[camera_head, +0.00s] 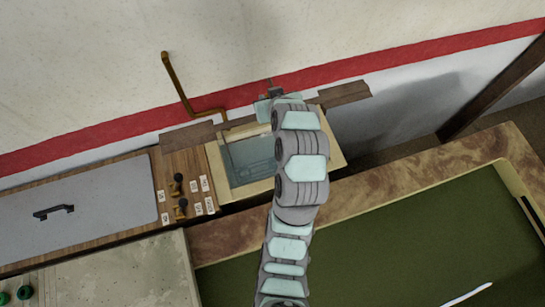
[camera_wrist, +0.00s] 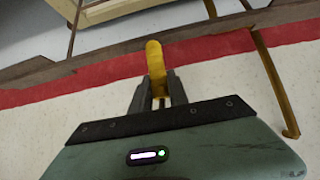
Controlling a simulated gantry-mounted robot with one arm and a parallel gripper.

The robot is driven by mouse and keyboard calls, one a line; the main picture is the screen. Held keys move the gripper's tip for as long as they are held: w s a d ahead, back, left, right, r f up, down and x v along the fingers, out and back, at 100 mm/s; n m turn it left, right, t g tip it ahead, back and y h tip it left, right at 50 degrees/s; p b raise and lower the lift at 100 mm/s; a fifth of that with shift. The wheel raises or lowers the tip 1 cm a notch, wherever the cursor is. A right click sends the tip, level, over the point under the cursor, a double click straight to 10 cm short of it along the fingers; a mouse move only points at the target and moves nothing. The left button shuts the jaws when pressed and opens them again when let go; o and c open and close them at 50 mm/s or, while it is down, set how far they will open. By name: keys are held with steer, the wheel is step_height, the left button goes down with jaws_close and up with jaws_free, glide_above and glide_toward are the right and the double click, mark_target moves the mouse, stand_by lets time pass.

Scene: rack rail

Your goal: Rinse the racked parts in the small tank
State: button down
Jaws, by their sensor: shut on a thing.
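My gripper (camera_wrist: 158,100) is shut on a yellow upright piece (camera_wrist: 154,55), which looks like a handle. A long brown bar (camera_wrist: 185,32) runs behind this piece; whether they are joined is unclear. In the head view, the bar's wide ends (camera_head: 188,137) show on both sides of my arm, above the back of the small tank (camera_head: 212,160). The tank holds bluish water (camera_head: 252,160). A thin rod (camera_head: 229,155) shows against the water. Racked parts cannot be made out. My arm hides the tank's right part and the fingertips in the head view.
A bent brass pipe (camera_head: 178,85) rises at the tank's back left. A grey lid with a black handle (camera_head: 53,211) lies at left, with knobs (camera_head: 179,185) and labels beside the tank. A large dark green tank floor (camera_head: 400,245) with a brown rim is at front right.

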steer(key=shift+r, duration=0.1)
steer(key=r+p, duration=0.3)
steer(key=r, duration=0.1)
steer(key=s+r+p, duration=0.1)
steer(key=r+p, duration=0.1)
steer(key=r, duration=0.3)
steer(key=r+p, duration=0.3)
steer(key=r, duration=0.1)
steer(key=shift+s+d+r+p, duration=0.2)
steer(key=shift+s+r+p, duration=0.1)
steer(key=shift+r, duration=0.05)
steer(key=shift+f, duration=0.15)
stand_by(0.3)
